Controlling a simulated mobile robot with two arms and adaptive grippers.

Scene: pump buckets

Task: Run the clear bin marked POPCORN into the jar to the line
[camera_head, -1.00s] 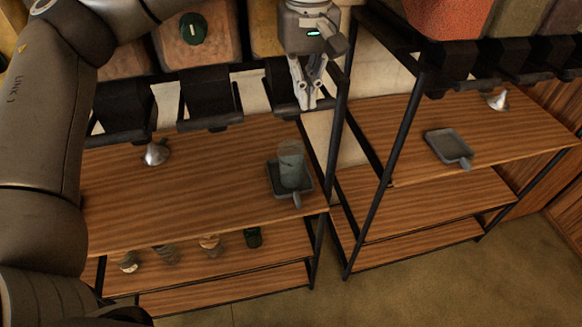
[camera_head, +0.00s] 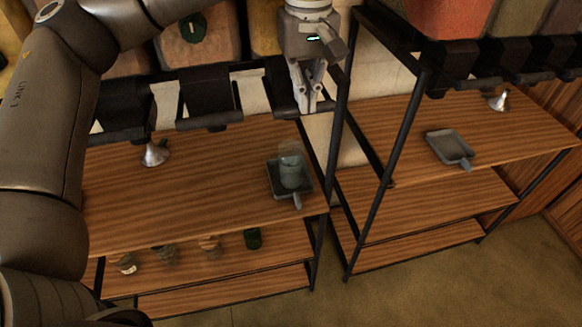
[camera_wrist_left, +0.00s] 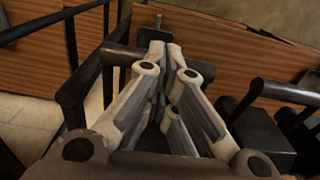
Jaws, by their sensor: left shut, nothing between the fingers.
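My left gripper (camera_head: 308,109) is shut and empty, pointing down beside the black dispenser mouth (camera_head: 281,88) at the right end of the left rack. The wrist view shows its fingers together (camera_wrist_left: 165,48) next to a dark bar (camera_wrist_left: 122,54); contact with it is unclear. A clear jar (camera_head: 291,170) stands upright on a dark square scoop-like tray (camera_head: 306,188), below the gripper on the shelf. Its fill and line are too small to tell. An orange-tan bin (camera_head: 265,38) is partly hidden behind my gripper; no POPCORN marking is readable. My right gripper is not in view.
A metal funnel (camera_head: 154,155) stands on the left shelf (camera_head: 205,195). Black rack posts (camera_head: 385,170) separate the right rack, which holds a grey tray (camera_head: 450,147) and another funnel (camera_head: 498,101).

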